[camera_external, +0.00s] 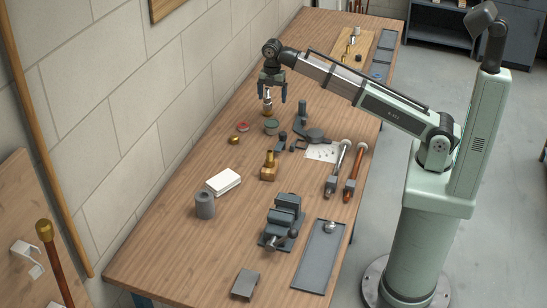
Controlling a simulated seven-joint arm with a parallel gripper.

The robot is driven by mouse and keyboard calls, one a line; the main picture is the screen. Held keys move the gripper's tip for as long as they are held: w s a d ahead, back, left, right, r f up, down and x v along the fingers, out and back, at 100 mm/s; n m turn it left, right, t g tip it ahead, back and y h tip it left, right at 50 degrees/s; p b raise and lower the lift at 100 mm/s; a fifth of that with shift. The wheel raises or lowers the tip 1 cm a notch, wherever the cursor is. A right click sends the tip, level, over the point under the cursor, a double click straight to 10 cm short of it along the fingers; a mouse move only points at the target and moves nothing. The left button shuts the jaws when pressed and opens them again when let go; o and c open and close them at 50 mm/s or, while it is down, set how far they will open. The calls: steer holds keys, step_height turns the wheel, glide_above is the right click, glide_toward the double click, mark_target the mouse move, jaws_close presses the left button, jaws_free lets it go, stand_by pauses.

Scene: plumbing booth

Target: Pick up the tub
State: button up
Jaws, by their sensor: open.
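A small round tub (271,126), grey-green with a dark rim, stands on the wooden workbench (165,235). A reddish round lid or shallow tin (243,127) lies just left of it. My gripper (272,97) points down with its two dark fingers apart, higher in the picture than the tub and not touching it. A silver and brass piece (267,103) shows between and below the fingers. I cannot tell how far behind the fingers it stands.
Dark tools (313,135) lie close to the tub's right. A brass fitting (269,168), a white box (223,182), a grey roll (205,205) and a vise (284,220) stand nearer the front. The block wall borders the bench's left side.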

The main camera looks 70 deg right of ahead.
mark_target(272, 122)
steer(key=shift+w+f, duration=0.1)
steer(key=shift+f, duration=6.75)
steer(key=shift+c, duration=0.2)
steer(key=c, duration=1)
steer(key=shift+r, duration=0.15)
